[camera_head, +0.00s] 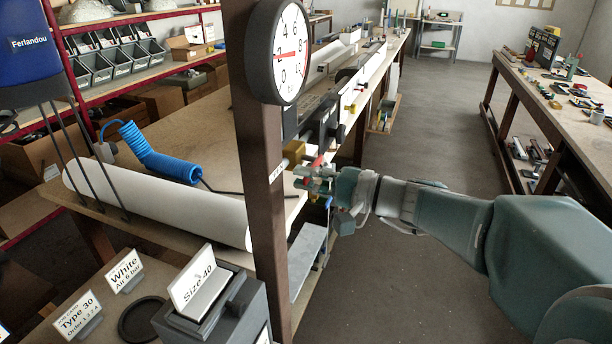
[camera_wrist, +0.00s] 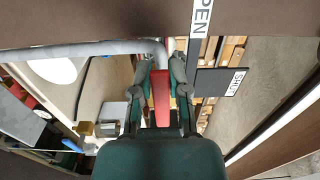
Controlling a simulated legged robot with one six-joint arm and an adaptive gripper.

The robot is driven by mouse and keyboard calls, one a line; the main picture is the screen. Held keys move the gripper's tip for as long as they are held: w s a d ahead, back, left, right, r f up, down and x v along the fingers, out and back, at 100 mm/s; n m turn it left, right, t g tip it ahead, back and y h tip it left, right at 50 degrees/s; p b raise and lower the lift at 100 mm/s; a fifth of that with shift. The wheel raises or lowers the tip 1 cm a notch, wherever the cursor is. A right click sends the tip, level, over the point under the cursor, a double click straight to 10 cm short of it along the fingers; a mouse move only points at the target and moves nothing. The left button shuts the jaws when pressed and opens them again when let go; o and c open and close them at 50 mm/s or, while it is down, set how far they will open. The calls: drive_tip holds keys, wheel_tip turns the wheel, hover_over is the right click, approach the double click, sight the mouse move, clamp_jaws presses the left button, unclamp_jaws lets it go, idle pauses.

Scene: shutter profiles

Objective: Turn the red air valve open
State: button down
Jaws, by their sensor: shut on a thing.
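The red air valve's lever (camera_wrist: 161,98) shows in the wrist view, lying lengthwise between the two fingers of my gripper (camera_wrist: 163,68). My gripper is shut on it, one finger at each side. A grey pipe (camera_wrist: 90,50) runs in from the left to the far end of the lever. An OPEN label (camera_wrist: 201,18) is at the upper right, and a SHUT label (camera_wrist: 236,83) is to the right of the fingers. In the head view my gripper (camera_head: 318,180) is beside the brown post, and the valve is small and partly hidden by the fingers.
A round pressure gauge (camera_head: 278,52) is on the brown post (camera_head: 265,190), its red needle near 2. A workbench (camera_head: 190,108) with a white roll (camera_head: 150,203) and blue coiled hose (camera_head: 165,162) stands left. The floor (camera_head: 425,120) between the benches is clear.

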drive_tip(key=shift+f, duration=0.25)
drive_tip(key=c, duration=0.9)
unclamp_jaws()
drive_tip(key=shift+s, duration=0.1)
drive_tip(key=o, duration=0.3)
drive_tip(key=shift+r, duration=0.1)
drive_tip(key=v, duration=1.2)
drive_tip(key=shift+a, duration=0.15)
